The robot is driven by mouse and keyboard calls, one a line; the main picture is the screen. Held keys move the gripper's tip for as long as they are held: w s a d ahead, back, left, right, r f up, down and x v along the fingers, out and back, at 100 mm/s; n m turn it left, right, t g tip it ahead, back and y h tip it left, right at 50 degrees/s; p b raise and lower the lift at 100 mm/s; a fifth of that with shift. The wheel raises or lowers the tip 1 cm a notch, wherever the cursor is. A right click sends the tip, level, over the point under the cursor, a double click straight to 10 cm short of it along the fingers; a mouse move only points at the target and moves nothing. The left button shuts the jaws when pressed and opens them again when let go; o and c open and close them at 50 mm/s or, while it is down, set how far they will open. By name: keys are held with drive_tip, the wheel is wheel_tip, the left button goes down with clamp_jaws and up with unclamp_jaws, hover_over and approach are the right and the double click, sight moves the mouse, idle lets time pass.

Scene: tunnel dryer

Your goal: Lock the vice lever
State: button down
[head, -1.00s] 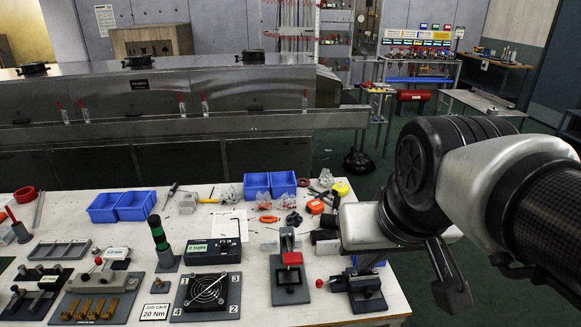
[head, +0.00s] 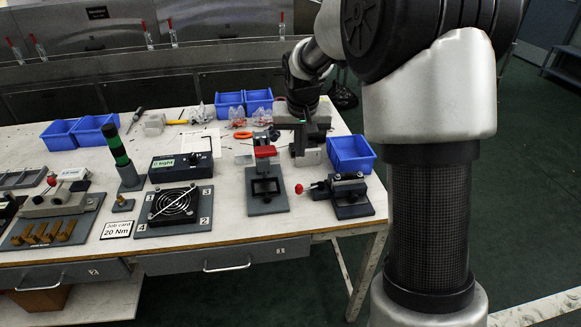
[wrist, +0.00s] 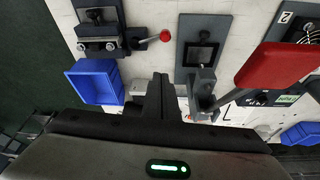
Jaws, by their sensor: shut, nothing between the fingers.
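A dark vice (head: 349,196) sits at the table's front right. Its lever ends in a red ball (head: 299,189), pointing left in the head view. In the wrist view the vice (wrist: 97,32) is at upper left, and its red ball (wrist: 165,35) points right. My gripper (head: 300,158) hangs over the table behind the vice, apart from it. In the wrist view my gripper's fingers (wrist: 161,82) are together and empty, below the red ball in the picture. Whether the lever is locked cannot be told.
A clamp fixture (head: 268,200) with a red handle (head: 265,152) stands left of the vice; the handle (wrist: 285,75) looms large in the wrist view. A blue bin (head: 351,154) stands behind the vice. A fan plate (head: 174,208) lies further left. Bare tabletop lies before my gripper.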

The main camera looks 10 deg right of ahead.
drive_tip(key=shift+w+f, duration=0.3)
drive_tip(key=shift+f, duration=0.2)
drive_tip(key=b+x, duration=0.2)
drive_tip(key=x, duration=0.8)
drive_tip(key=shift+s+f, duration=0.1)
drive_tip(key=shift+f, duration=0.25)
drive_tip(key=s, duration=0.1)
drive_tip(key=s+r+b, duration=0.1)
drive_tip(key=shift+s+a, duration=0.25)
drive_tip(key=shift+s, duration=0.1)
drive_tip(key=shift+s+a, duration=0.1)
drive_tip(key=shift+s, duration=0.55)
